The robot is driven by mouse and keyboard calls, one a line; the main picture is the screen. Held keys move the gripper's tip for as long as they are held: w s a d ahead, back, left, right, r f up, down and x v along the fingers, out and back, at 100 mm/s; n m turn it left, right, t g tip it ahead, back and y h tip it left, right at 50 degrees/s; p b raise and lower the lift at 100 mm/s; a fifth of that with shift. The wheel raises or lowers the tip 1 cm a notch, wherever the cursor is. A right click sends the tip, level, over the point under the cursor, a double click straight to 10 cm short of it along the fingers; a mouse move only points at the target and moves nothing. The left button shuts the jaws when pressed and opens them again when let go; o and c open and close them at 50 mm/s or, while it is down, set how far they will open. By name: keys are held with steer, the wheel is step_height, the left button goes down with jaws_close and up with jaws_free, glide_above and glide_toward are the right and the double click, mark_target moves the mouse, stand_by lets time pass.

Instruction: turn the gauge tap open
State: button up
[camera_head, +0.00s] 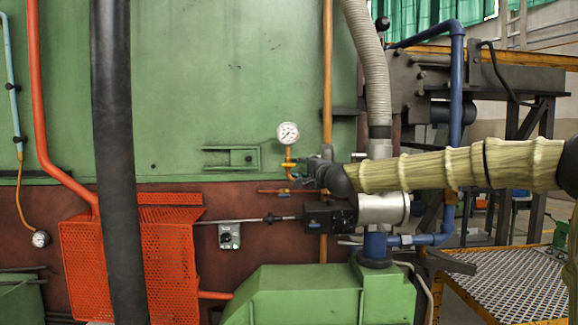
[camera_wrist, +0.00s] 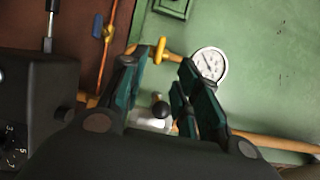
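The white round pressure gauge (camera_head: 288,133) sits on a brass fitting on the green furnace wall; it also shows in the wrist view (camera_wrist: 209,64). The yellow gauge tap (camera_head: 289,165) is just below the gauge, and its yellow handle (camera_wrist: 160,49) shows in the wrist view. My gripper (camera_head: 308,168) is right beside the tap on its right. In the wrist view, the fingers of my gripper (camera_wrist: 157,68) stand apart, with the yellow handle just beyond the tips. I cannot tell if they touch it. A dark round knob (camera_wrist: 158,107) shows between the fingers.
An orange pipe with a blue-handled valve (camera_wrist: 97,27) runs close to the tap. A black box with a dial (camera_wrist: 30,115) is at the left of the wrist view. An orange perforated guard (camera_head: 165,255) and a thick black pipe (camera_head: 117,150) stand to the left.

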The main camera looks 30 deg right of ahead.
mark_target(290, 166)
steer(key=shift+w+d+f+p, duration=0.1)
steer(key=shift+w+d+p, duration=0.35)
steer(key=shift+w, duration=1.3)
steer(key=shift+w+d+r+p, duration=0.1)
steer(key=shift+w+p, duration=0.7)
steer(key=shift+w, duration=0.9)
steer(key=shift+w+d+f+p, duration=0.15)
steer(key=shift+w+p, duration=0.45)
steer(key=shift+w, duration=1.15)
jaws_close()
